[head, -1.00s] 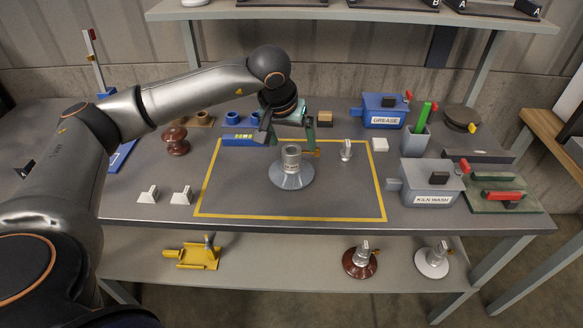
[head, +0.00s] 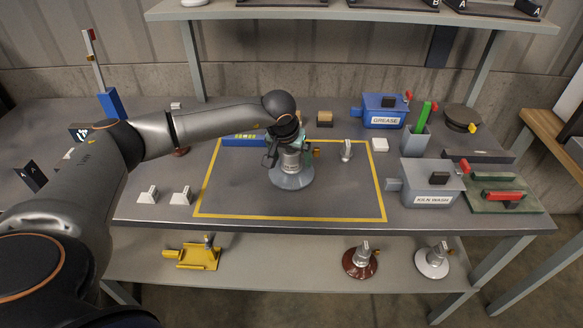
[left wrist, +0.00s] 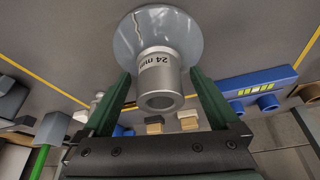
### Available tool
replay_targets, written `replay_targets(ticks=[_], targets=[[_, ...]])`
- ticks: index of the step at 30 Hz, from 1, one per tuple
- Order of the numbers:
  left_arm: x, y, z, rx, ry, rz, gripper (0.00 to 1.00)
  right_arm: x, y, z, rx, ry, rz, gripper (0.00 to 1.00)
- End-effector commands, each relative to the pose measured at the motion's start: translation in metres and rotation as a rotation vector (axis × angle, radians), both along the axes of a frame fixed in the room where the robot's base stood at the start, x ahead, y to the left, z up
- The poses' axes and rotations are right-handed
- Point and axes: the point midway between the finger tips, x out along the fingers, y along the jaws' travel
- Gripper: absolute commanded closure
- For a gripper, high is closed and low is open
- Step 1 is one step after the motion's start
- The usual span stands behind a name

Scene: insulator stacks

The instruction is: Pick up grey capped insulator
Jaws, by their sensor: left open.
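The grey capped insulator (head: 292,178) stands upright inside the yellow-outlined area of the table, a wide grey disc with a metal cap on top. In the left wrist view its cap (left wrist: 160,80), marked "24 mm", lies between the two green fingers, with the grey disc (left wrist: 157,30) beyond. My left gripper (head: 290,158) is at the cap from above, open, with a finger on either side. In the left wrist view the gripper (left wrist: 160,88) shows gaps between the fingers and the cap. In the head view the gripper partly hides the cap. My right gripper is not in view.
A blue grease box (head: 383,112) and a grey kiln wash box (head: 432,185) stand to the right. A small metal fitting (head: 346,150) stands right of the insulator. Two white blocks (head: 148,195) lie left of the yellow outline. The lower shelf holds a brown insulator (head: 360,262) and a white one (head: 433,262).

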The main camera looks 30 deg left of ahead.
Motion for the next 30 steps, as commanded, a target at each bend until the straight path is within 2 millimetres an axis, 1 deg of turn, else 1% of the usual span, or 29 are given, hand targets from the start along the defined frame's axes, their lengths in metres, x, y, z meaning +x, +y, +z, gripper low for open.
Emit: replay_targets(ticks=[2,8,11,30], targets=[[0.0014,0.0003,-0.0043,0.000,0.000,0.000,0.05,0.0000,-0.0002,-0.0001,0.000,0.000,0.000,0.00],[0.0017,0.0003,-0.0045,0.000,0.000,-0.001,0.05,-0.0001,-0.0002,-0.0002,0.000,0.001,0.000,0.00],[0.0017,0.0003,-0.0044,-0.001,0.000,-0.001,0.15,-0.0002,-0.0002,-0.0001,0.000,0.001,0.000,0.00],[0.0016,0.0005,-0.0038,-0.001,0.000,0.000,0.87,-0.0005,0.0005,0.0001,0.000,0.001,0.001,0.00]])
